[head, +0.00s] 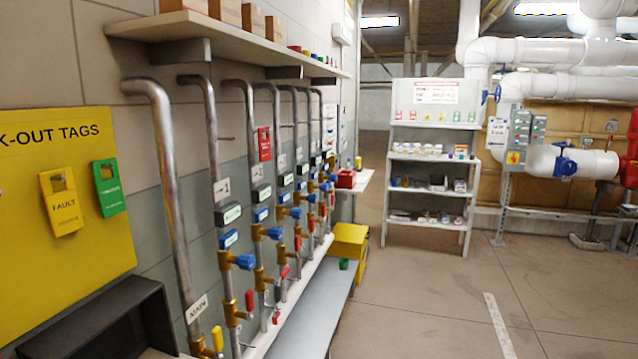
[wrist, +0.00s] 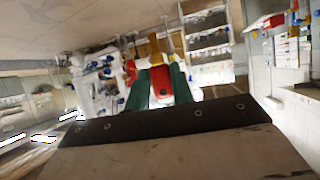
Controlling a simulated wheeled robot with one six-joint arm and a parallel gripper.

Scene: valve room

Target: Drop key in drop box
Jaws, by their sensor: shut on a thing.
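My gripper (wrist: 160,84) shows only in the wrist view, with two dark green fingers shut on a small red piece with a brass-coloured end, which I take to be the key (wrist: 160,80). It is held in the air, with no surface touching it. The drop box cannot be named for sure. In the head view a small red box (head: 345,179) sits on a white wall shelf beyond the pipes, and a yellow box (head: 349,240) stands lower, near the end of the grey bench. No slot can be made out on either.
Vertical pipes with blue, red and yellow valve handles (head: 245,261) line the left wall above a grey bench (head: 312,310). A yellow lock-out tag board (head: 60,220) hangs at the left. A white shelf rack (head: 432,165) stands at the back. The floor (head: 430,300) right of the bench is clear.

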